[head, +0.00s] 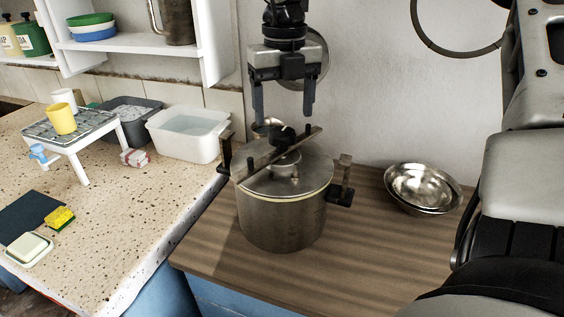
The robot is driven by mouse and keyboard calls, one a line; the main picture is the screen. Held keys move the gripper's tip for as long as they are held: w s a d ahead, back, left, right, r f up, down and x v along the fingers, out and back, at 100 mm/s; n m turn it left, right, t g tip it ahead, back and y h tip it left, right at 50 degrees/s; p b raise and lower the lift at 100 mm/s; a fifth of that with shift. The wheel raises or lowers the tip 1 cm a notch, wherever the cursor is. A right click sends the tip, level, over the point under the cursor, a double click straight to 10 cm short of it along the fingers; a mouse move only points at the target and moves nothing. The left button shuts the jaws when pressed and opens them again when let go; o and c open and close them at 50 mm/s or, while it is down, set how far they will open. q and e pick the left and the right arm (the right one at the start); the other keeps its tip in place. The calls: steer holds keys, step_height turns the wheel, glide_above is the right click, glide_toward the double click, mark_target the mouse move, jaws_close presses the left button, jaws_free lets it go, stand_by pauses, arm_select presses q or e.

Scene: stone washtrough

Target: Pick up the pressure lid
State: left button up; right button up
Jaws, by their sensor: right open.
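The pressure lid (311,180) is a grey metal disc on top of a steel pot (283,220). A metal bar crosses it, with a dark knob (283,138) near the bar's middle. The pot has a dark handle on each side and stands upright on a brown wooden top. My right gripper (284,112) points down above the lid. Its two fingers are apart with nothing between them, and the fingertips appear slightly above the knob, not clearly touching it. My left gripper is not in view.
Metal bowls (423,188) sit right of the pot on the wooden top (370,245). A white basin (188,134) stands at the left, near a small rack (75,130) with cups. The wall is close behind. Bare wood lies in front of and right of the pot.

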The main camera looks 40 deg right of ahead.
mark_target(281, 131)
steer(key=f, duration=0.4)
steer(key=shift+w+f, duration=0.1)
steer(key=shift+w, duration=0.1)
jaws_close()
steer(key=shift+w, duration=0.1)
